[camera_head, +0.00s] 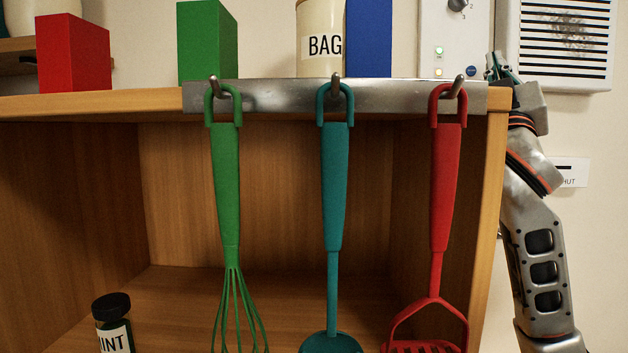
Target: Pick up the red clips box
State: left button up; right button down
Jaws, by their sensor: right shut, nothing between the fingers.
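A plain red box (72,54) stands on the wooden shelf top at the far left, and no label can be read on it. My right gripper (497,66) is at the right end of the shelf top, beside the end of the metal rail. It is small in view, shut and empty, and far to the right of the red box. My left gripper is not in view.
A green box (207,42), a cream canister (319,40) marked BAG and a blue box (368,38) stand on top. Green whisk (226,190), teal utensil (335,190) and red masher (446,190) hang from the rail (285,96). A dark jar (112,325) stands inside.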

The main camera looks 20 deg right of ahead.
aim_at(73, 54)
jog(key=k, duration=1.5)
